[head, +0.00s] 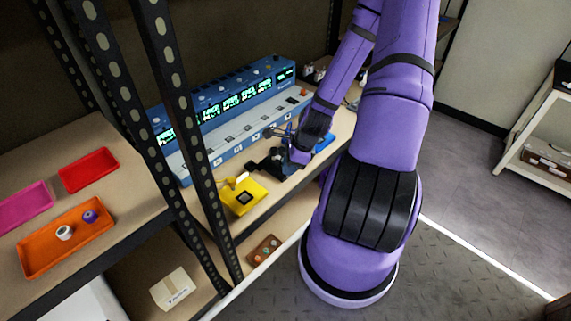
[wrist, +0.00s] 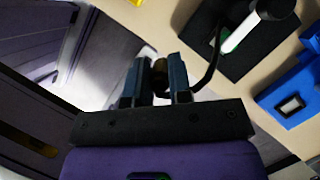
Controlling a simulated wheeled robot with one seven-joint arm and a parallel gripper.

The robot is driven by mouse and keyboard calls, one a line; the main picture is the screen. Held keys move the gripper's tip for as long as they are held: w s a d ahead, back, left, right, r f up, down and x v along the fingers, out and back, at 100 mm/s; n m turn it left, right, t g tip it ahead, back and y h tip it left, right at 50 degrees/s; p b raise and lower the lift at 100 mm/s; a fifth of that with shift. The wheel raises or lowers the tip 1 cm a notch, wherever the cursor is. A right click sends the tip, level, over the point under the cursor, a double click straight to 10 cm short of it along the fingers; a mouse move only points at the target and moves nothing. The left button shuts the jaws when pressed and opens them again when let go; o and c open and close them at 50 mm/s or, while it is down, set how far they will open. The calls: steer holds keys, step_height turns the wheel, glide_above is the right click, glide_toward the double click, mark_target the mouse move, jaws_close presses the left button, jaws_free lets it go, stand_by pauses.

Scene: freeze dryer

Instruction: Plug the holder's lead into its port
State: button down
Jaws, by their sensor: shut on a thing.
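My gripper (wrist: 158,82) is shut on the small dark and brassy plug (wrist: 160,68) of a lead, seen between its two blue-grey fingers in the wrist view. The black lead (wrist: 213,62) curves from the plug up to a black holder (wrist: 258,62), which carries an upright white tube with a dark top. In the head view my gripper (head: 283,133) is just above and behind the black holder (head: 268,167), in front of the blue freeze dryer (head: 232,110). Small ports (head: 237,146) line the dryer's lower front; I cannot tell which belongs to this holder.
A yellow holder (head: 243,198) stands left of the black one, a blue holder (head: 324,141) right of it. Black perforated shelf posts (head: 178,110) rise at the left. Orange (head: 40,262), red (head: 88,170) and pink (head: 22,208) trays lie on the left shelf.

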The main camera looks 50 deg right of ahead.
steer(key=shift+w+d+r, duration=0.55)
steer(key=shift+w+d, duration=0.4)
steer(key=shift+w, duration=0.7)
steer(key=shift+w+d+r, duration=0.55)
steer(key=shift+w+d, duration=0.4)
steer(key=shift+w, duration=0.75)
steer(key=shift+w+d+r, duration=0.55)
steer(key=shift+w+d, duration=0.4)
steer(key=shift+w, duration=0.7)
steer(key=w+d+r, duration=0.3)
steer(key=w+d, duration=0.2)
steer(key=w, duration=0.4)
steer(key=shift+w+d+r, duration=0.15)
steer(key=shift+w+d, duration=0.15)
steer(key=shift+w, duration=0.1)
